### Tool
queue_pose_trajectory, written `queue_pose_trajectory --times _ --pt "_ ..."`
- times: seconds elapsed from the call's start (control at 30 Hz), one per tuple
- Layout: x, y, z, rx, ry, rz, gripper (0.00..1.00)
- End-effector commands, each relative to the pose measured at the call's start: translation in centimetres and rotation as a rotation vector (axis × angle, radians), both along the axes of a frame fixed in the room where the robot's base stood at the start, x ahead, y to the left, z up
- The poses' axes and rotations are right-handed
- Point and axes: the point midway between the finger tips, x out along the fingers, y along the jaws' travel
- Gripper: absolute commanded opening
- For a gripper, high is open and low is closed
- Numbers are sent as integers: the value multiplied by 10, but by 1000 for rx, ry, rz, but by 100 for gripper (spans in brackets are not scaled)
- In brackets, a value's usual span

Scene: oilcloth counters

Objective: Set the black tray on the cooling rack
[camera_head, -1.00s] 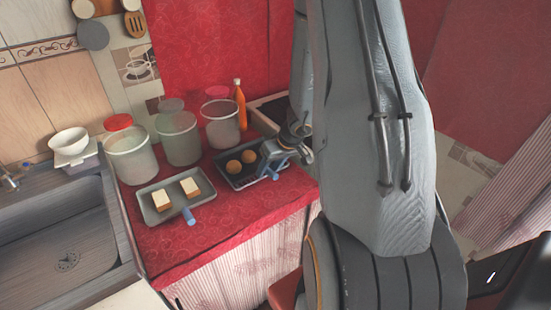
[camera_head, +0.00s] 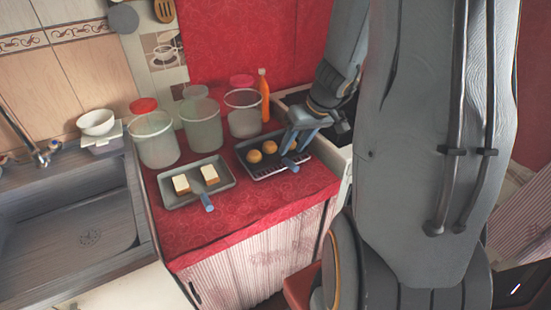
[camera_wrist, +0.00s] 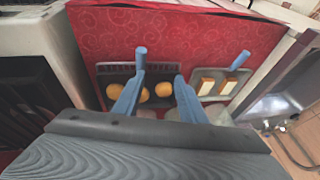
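The black tray (camera_head: 247,167) sits on the red counter at the right of the jars, holding three round buns. Its blue handle (camera_head: 288,163) points to the front; it also shows in the wrist view (camera_wrist: 141,58). A slatted dark strip (camera_head: 268,171) shows along the tray's front side, also in the wrist view (camera_wrist: 114,70); it looks like the cooling rack, but I cannot tell clearly how it lies against the tray. My gripper (camera_head: 300,138) is above the tray's right part, its blue fingers apart and empty. The fingers (camera_wrist: 157,95) partly hide the tray in the wrist view.
A grey tray (camera_head: 222,186) with two bread-like pieces and a blue handle lies left of the black tray. Lidded jars (camera_head: 200,124) and an orange bottle (camera_head: 264,97) stand behind. A sink (camera_head: 75,215) is at left. The counter's front strip (camera_head: 250,210) is clear.

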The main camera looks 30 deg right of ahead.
Motion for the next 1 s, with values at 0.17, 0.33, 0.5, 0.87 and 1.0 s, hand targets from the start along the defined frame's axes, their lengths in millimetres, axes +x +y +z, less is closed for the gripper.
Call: queue_pose_trajectory --times 0.17,0.33,0.5,0.87,1.0 --pt "-28 77 19 -27 107 43 38" --pt "-62 127 33 -97 180 47 38" --pt "-87 153 42 -167 197 33 38" --pt "-97 162 47 -203 194 12 38" --pt "-97 162 45 -202 194 12 38"
